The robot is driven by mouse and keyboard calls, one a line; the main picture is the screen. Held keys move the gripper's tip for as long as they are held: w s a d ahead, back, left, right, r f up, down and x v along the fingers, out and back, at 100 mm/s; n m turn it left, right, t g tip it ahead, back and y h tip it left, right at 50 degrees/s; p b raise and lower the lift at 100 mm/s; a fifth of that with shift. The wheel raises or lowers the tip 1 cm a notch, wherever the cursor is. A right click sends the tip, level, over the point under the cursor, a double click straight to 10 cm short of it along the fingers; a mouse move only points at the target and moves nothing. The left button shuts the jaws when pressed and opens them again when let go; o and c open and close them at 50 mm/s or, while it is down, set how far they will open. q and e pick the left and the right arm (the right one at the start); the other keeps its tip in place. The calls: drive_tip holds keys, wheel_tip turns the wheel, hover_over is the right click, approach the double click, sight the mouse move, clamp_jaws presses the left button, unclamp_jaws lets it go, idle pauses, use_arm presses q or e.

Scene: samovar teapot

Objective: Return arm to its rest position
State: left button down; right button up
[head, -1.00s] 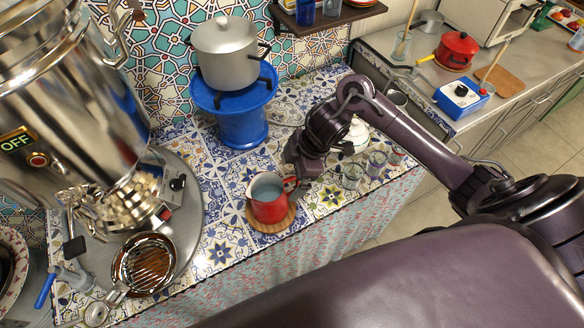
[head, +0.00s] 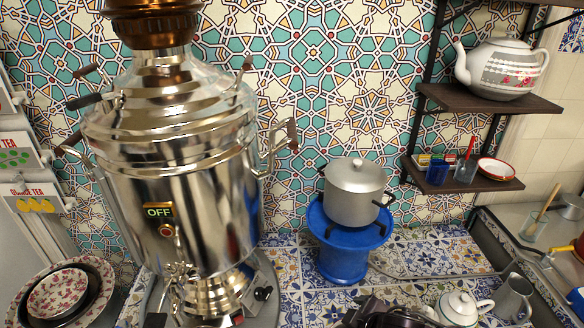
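A dark part of my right arm (head: 392,314) shows at the bottom edge of the head view, just left of the white teapot. Its gripper fingers are below the frame, so their state is hidden. My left arm and gripper are not in view. The large silver samovar (head: 185,190) stands at left with its "OFF" sign showing. A small white teapot (head: 460,306) stands on the tiled counter at the lower right. A larger white teapot with a floral band (head: 500,68) stands on the upper shelf at right.
A lidded silver pot (head: 353,197) sits on a blue burner stand (head: 343,255) behind the arm. A grey pitcher (head: 513,298) stands right of the small teapot. Dark shelves (head: 480,98) project from the wall at right. Floral bowls (head: 62,296) sit at lower left.

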drive_tip(key=s+d+r+m+g+h, duration=0.1)
drive_tip(key=s+d+m+g+h, duration=0.15)
drive_tip(key=s+m, duration=0.3)
drive_tip(key=s+d+r+m+g+h, duration=0.1)
drive_tip(key=s+d+r+m, duration=0.1)
drive_tip(key=s+d+m, duration=0.35)
drive_tip(key=s+a+f+n+b, duration=0.1)
drive_tip(key=s+f+b, duration=0.1)
drive_tip(key=f, duration=1.6)
drive_tip(key=s+f+n+b, duration=0.1)
drive_tip(key=s+f+b, duration=0.1)
drive_tip(key=f, duration=1.5)
drive_tip(key=s+d+f+g+b, duration=0.2)
drive_tip(key=s+d+f+b, duration=0.1)
drive_tip(key=s+f, duration=1.6)
drive_tip(key=shift+s+d+f, duration=0.2)
drive_tip(key=shift+d+f, duration=0.05)
drive_tip(key=shift+f, duration=0.55)
